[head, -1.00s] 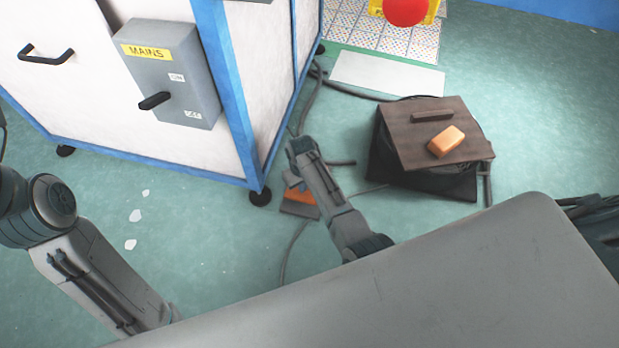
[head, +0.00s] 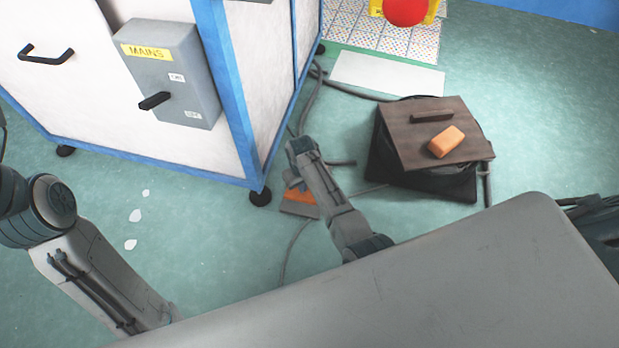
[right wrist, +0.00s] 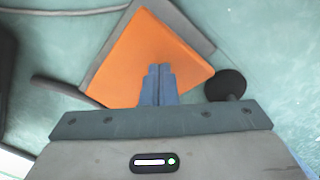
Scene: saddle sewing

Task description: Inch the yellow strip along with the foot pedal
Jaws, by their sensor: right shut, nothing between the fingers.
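The foot pedal lies on the floor by the corner of the white cabinet, with an orange tread (head: 303,197) on a grey base. In the right wrist view the orange tread (right wrist: 150,50) fills the upper middle. My right gripper (right wrist: 158,72) is shut and empty, its fingertips over the lower middle of the tread. I cannot tell whether they press on it. In the head view my right forearm and wrist hide part of the pedal and the fingers. My left arm shows at the left, but its gripper is out of view. No yellow strip is visible.
The white cabinet (head: 175,100) with blue edges carries a grey MAINS switch box (head: 170,75). A dark bin (head: 420,180) with a brown lid (head: 400,130) and an orange block (head: 446,142) stands to the right. Cables cross the floor. A red ball (head: 406,10) shows at the top.

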